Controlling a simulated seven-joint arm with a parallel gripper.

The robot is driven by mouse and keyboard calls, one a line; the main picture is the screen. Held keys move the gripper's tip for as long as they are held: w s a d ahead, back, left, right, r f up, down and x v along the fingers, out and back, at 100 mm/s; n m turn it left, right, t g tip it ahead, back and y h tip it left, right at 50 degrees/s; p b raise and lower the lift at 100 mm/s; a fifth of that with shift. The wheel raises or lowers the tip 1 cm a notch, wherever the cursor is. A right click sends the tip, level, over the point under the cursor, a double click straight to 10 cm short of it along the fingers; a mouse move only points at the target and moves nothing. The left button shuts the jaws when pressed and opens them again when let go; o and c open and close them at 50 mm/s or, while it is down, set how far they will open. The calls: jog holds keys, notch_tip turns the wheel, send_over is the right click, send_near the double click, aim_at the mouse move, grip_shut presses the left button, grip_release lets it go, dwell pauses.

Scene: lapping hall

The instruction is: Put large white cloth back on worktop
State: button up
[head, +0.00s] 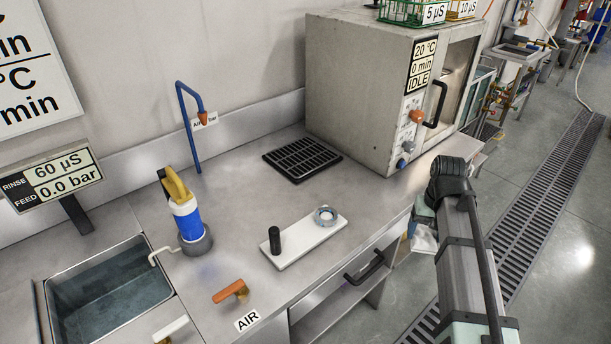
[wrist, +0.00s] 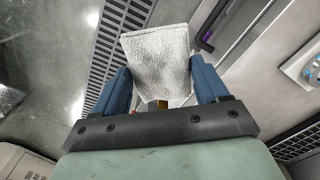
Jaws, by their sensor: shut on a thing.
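The white cloth (wrist: 158,62) is between the blue fingers of my gripper (wrist: 162,88) in the wrist view, shut on it. In the head view my gripper (head: 424,212) hangs beyond the front edge of the steel worktop (head: 362,192), with part of the cloth (head: 425,240) showing pale below it. The cloth is over the floor side, apart from the worktop's top. My arm hides part of the gripper in the head view.
A white board (head: 300,246) with a black knob and a clear ring lies on the worktop. A black grid (head: 302,159), grey oven (head: 360,95), blue-yellow bottle (head: 187,215), orange air valve (head: 231,291) and sink (head: 110,290) surround clear steel. A drawer handle (head: 364,268) juts out below.

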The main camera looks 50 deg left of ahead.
jog(key=s+a+r+n, duration=0.15)
jog(key=s+a, duration=0.45)
jog(key=a, duration=0.9)
jog(key=s+a+n, duration=0.3)
jog(key=s+a, duration=0.4)
jog(key=a, duration=0.7)
jog(key=s+a+r+n, duration=0.15)
jog(key=s+a, duration=0.45)
jog(key=a, duration=0.9)
jog(key=n, duration=0.4)
send_near(255, 178)
notch_tip(255, 178, down, 6)
jog(key=shift+w+r, duration=0.1)
jog(key=o, duration=1.1)
